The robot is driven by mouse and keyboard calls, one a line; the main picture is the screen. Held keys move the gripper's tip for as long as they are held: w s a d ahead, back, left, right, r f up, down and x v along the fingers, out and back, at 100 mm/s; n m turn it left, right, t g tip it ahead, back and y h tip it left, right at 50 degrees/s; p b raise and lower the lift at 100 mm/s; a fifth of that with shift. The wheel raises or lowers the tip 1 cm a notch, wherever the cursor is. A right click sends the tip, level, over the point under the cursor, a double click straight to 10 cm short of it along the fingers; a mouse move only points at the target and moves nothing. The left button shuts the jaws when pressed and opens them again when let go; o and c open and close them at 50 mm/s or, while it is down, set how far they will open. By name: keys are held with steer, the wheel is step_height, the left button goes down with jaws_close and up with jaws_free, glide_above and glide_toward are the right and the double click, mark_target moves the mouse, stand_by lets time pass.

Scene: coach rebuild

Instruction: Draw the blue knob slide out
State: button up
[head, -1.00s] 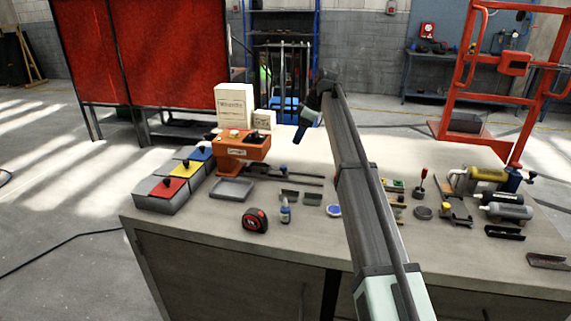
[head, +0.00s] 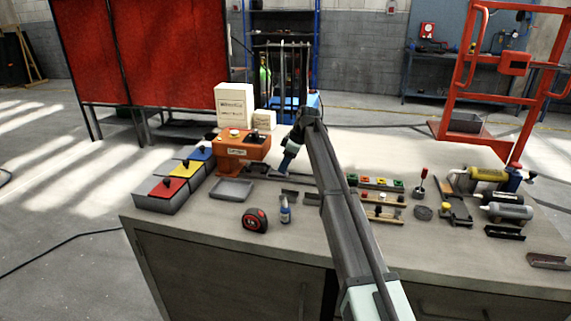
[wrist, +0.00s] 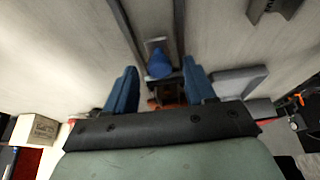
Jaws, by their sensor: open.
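The blue knob (wrist: 160,66) stands on a grey slide plate between two dark rails in the wrist view. My gripper (wrist: 160,85) is open, with one blue finger on each side of the knob's line. The knob shows in the gap near the fingertips; I cannot tell whether either finger touches it. In the head view my gripper (head: 285,168) hangs low over the dark rails (head: 305,179), right of the orange machine. The knob is not clear there, being small and close to the fingers.
The orange machine (head: 238,148) stands left of my gripper, with a grey tray (head: 232,191) in front. Lidded red, yellow and blue bins (head: 158,201) line the left edge. A tape measure (head: 255,220) and small bottle (head: 285,213) lie nearer the front. Cartons (head: 235,106) stand behind.

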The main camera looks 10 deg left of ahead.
steer(key=shift+a+f, duration=0.1)
steer(key=shift+f, duration=0.05)
jaws_close()
stand_by(0.5)
